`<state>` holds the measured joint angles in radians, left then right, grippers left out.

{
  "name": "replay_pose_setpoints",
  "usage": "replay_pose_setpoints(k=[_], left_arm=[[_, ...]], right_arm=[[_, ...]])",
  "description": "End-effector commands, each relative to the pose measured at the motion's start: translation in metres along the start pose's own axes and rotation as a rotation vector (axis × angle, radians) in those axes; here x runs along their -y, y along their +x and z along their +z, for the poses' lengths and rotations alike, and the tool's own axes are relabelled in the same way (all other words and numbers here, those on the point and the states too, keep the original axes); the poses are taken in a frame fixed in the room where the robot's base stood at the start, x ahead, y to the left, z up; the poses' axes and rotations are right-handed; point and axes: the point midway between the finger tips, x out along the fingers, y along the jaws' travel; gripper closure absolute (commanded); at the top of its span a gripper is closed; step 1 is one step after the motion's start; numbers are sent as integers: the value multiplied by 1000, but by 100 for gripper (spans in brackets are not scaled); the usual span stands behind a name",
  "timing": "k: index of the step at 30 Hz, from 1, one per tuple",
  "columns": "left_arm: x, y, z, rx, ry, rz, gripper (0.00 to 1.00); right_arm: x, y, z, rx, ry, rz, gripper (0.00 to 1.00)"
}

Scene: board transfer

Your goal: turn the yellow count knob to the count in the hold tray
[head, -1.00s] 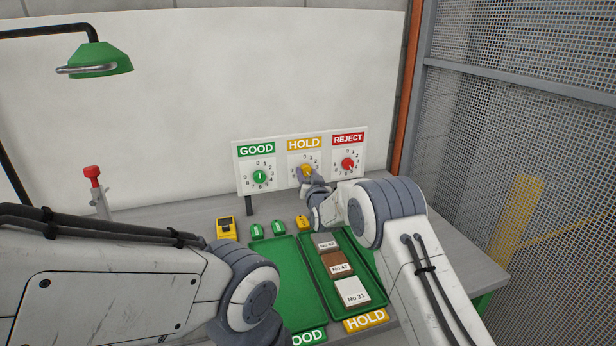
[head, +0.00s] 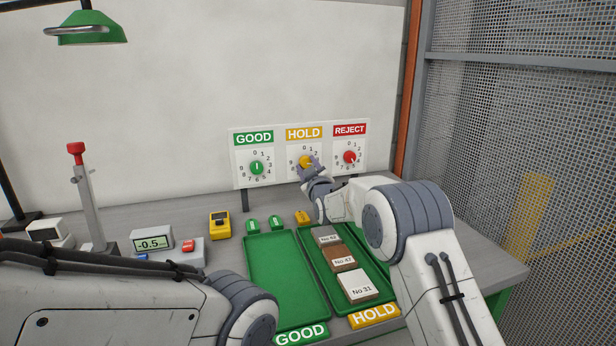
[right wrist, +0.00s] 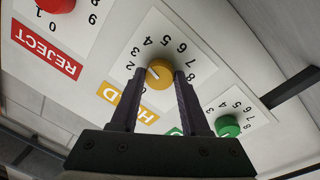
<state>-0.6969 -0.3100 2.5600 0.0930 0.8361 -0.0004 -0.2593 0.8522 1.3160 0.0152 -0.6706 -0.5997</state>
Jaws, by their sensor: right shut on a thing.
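The yellow count knob (head: 305,161) sits on the dial under the yellow HOLD label. My right gripper (head: 312,165) is shut on it. In the right wrist view the two fingers (right wrist: 157,80) flank the yellow knob (right wrist: 160,71). Its white pointer line slants toward the low digits, near 1 or 2; I cannot tell exactly which. The green hold tray (head: 384,301) holds three boards in a row: a grey one (head: 327,235), a brown one marked No 47 (head: 344,258) and a white one marked No 31 (head: 359,287). My left gripper is out of view.
The green knob (head: 256,168) and red knob (head: 349,157) flank the yellow one. The good tray (head: 283,270) is empty. A yellow meter (head: 219,225), green pieces, a yellow piece (head: 302,217) and a display reading -0.5 (head: 152,241) stand on the bench.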

Motion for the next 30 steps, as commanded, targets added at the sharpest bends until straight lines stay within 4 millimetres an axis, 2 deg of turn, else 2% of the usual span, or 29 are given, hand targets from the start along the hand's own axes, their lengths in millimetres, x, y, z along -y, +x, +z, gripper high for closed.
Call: replay_pose_setpoints(k=[1,9,28,29,30], left_arm=[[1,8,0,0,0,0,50],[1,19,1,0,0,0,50],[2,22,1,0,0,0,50],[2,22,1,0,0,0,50],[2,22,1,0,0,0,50]], right_arm=[[1,0,4,-3,-29,1,100],[0,0,2,-13,-152,-2,100],[-1,0,1,-18,-197,-4,100],[-1,0,1,-18,-197,-4,47],[-1,0,1,-18,-196,-4,31]])
